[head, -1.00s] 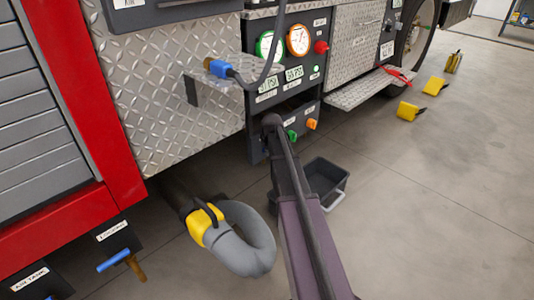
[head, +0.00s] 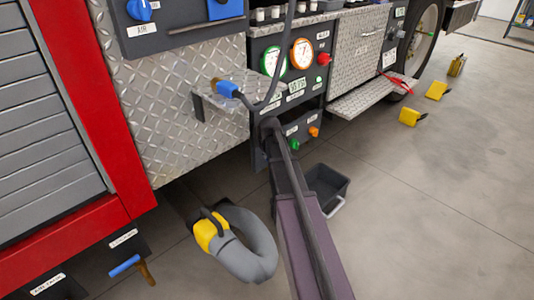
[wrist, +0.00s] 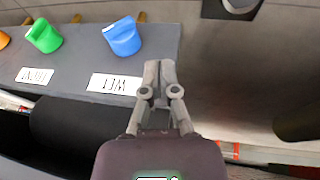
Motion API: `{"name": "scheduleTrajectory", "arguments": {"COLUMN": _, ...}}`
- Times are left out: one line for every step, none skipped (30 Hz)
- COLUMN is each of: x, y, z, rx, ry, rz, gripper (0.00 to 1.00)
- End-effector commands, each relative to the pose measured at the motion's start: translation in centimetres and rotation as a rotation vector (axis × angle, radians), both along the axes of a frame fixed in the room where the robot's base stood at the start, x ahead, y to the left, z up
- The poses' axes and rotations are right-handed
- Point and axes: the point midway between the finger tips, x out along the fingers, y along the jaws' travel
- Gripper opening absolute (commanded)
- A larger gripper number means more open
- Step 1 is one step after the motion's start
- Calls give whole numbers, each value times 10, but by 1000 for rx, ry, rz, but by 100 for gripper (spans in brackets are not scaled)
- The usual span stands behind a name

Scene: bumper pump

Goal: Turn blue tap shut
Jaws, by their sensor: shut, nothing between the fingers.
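In the wrist view, the blue tap (wrist: 122,37) sits on a dark panel above a white label (wrist: 114,84), which appears upside down and seems to read "WET". My gripper (wrist: 160,68) is shut and empty, its tips a little below and right of the blue tap in the picture, apart from it. In the head view, my arm covers the gripper and the blue tap of this row. A blue knob (head: 139,9) on an upper panel and a blue-handled valve (head: 124,266) at the lower left also show there.
A green tap (wrist: 44,36) stands left of the blue one, with an orange tap (wrist: 4,39) beyond it. A black bin (head: 328,186) and a grey hose (head: 252,256) with a yellow collar lie below the truck. Open floor (head: 440,200) lies to the right.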

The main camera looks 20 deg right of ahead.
Motion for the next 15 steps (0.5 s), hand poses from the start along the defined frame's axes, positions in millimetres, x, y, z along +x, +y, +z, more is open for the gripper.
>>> {"name": "scheduleTrajectory", "arguments": {"x": -3, "y": 2, "z": 9, "rx": 0, "ry": 0, "rz": 0, "gripper": 0}}
{"name": "scheduleTrajectory", "arguments": {"x": -4, "y": 2, "z": 12, "rx": 0, "ry": 0, "rz": 0, "gripper": 0}}
{"name": "scheduleTrajectory", "arguments": {"x": -6, "y": 3, "z": 15, "rx": 0, "ry": 0, "rz": 0, "gripper": 0}}
{"name": "scheduleTrajectory", "arguments": {"x": -7, "y": 4, "z": 17, "rx": 0, "ry": 0, "rz": 0, "gripper": 0}}
{"name": "scheduleTrajectory", "arguments": {"x": -8, "y": 5, "z": 20, "rx": 0, "ry": 0, "rz": 0, "gripper": 0}}
{"name": "scheduleTrajectory", "arguments": {"x": -10, "y": 6, "z": 23, "rx": 0, "ry": 0, "rz": 0, "gripper": 0}}
{"name": "scheduleTrajectory", "arguments": {"x": -11, "y": 6, "z": 26, "rx": 0, "ry": 0, "rz": 0, "gripper": 0}}
{"name": "scheduleTrajectory", "arguments": {"x": -12, "y": 7, "z": 29, "rx": 0, "ry": 0, "rz": 0, "gripper": 0}}
{"name": "scheduleTrajectory", "arguments": {"x": -14, "y": 8, "z": 32, "rx": 0, "ry": 0, "rz": 0, "gripper": 0}}
{"name": "scheduleTrajectory", "arguments": {"x": -15, "y": 9, "z": 34, "rx": 0, "ry": 0, "rz": 0, "gripper": 0}}
{"name": "scheduleTrajectory", "arguments": {"x": -16, "y": 9, "z": 37, "rx": 0, "ry": 0, "rz": 0, "gripper": 0}}
{"name": "scheduleTrajectory", "arguments": {"x": -18, "y": 10, "z": 40, "rx": 0, "ry": 0, "rz": 1, "gripper": 0}}
{"name": "scheduleTrajectory", "arguments": {"x": -18, "y": 11, "z": 42, "rx": 0, "ry": 0, "rz": 1, "gripper": 0}}
{"name": "scheduleTrajectory", "arguments": {"x": -19, "y": 12, "z": 44, "rx": 0, "ry": 0, "rz": 1, "gripper": 0}}
{"name": "scheduleTrajectory", "arguments": {"x": -21, "y": 12, "z": 46, "rx": 0, "ry": 0, "rz": 1, "gripper": 0}}
